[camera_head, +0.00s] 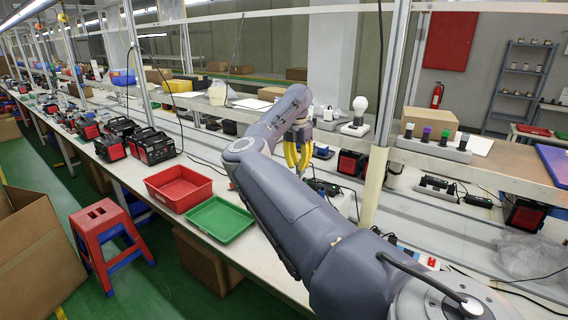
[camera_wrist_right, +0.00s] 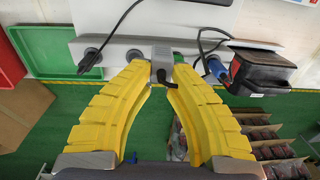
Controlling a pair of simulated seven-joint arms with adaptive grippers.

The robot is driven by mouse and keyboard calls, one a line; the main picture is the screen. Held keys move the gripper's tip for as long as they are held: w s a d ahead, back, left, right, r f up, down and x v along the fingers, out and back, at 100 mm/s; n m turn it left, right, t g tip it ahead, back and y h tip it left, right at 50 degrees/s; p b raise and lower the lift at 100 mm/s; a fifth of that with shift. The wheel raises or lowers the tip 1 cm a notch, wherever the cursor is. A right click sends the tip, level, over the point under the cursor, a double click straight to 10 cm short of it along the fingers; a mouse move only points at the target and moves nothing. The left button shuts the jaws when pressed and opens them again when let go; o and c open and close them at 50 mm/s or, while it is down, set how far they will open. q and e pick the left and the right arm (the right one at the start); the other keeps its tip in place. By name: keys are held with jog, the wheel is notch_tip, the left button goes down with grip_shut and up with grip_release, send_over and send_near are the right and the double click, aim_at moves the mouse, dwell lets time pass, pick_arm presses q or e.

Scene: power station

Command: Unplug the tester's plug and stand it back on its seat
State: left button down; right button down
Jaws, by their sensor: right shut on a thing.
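My right gripper (camera_head: 297,152) reaches over the bench, its yellow fingers pointing down. In the wrist view the right gripper (camera_wrist_right: 162,70) is shut on a small grey plug (camera_wrist_right: 162,50), with a dark cord (camera_wrist_right: 172,95) curving down between the fingers. The plug overlaps a pale socket strip (camera_wrist_right: 112,48); I cannot tell if it is seated or apart. Another black plug (camera_wrist_right: 89,60) with a cord stands at the strip's left. A black device (camera_wrist_right: 262,72), possibly the tester, lies to the right, beside a blue connector (camera_wrist_right: 216,68). The plug's seat is not clearly identifiable. My left gripper is out of view.
A red tray (camera_head: 178,186) and a green tray (camera_head: 220,218) lie left of my arm. A bulb on a stand (camera_head: 357,122) is on the shelf behind the gripper.

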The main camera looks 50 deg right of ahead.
jog(key=w+a, duration=0.3)
jog(key=a, duration=0.1)
jog(key=shift+t, duration=0.3)
jog(key=shift+w+d+f, duration=0.1)
jog(key=shift+w+f, duration=0.05)
jog(key=shift+f, duration=1.2)
jog(key=shift+w+d+f, duration=0.1)
jog(key=shift+f, duration=1.25)
jog(key=shift+f, duration=0.1)
jog(key=c, duration=1.2)
grip_release()
jog(key=shift+c, duration=0.2)
